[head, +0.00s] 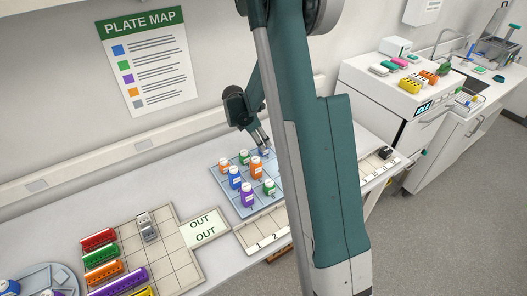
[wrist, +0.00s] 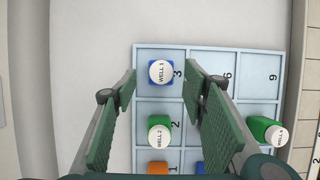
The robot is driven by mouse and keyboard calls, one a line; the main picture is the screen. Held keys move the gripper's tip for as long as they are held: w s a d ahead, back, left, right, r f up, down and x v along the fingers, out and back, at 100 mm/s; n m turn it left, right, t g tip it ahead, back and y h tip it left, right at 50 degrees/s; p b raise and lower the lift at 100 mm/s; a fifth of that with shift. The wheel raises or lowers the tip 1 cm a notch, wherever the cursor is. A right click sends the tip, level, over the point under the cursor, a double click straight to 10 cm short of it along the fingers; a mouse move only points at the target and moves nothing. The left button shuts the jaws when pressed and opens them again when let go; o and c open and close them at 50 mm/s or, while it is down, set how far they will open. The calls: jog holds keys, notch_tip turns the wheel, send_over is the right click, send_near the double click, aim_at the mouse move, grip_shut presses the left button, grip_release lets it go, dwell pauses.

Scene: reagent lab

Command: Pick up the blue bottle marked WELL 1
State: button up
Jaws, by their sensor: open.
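The blue bottle marked WELL 1 (wrist: 161,72) stands upright in the tray compartment numbered 3, its white cap with the label facing up in the wrist view. In the head view a bottle (head: 265,152) shows just under my gripper (head: 262,140), small and partly hidden. My gripper (wrist: 160,78) is open. In the wrist view one finger lies to the left of the WELL 1 bottle and one to the right, with gaps on both sides. I cannot tell whether the fingertips reach down to the cap's height.
The green WELL 2 bottle (wrist: 160,130) stands in compartment 2, next to WELL 1. An orange bottle (wrist: 158,168) is in compartment 1, and a green bottle (wrist: 266,130) is at right. The light-blue tray (wrist: 232,64) has bare compartments right of WELL 1. A wall is behind.

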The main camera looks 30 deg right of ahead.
jog(key=shift+p+x, duration=0.3)
jog(key=shift+x, duration=2.2)
jog(key=shift+s, duration=0.1)
jog(key=shift+c, duration=0.4)
jog(key=c, duration=0.9)
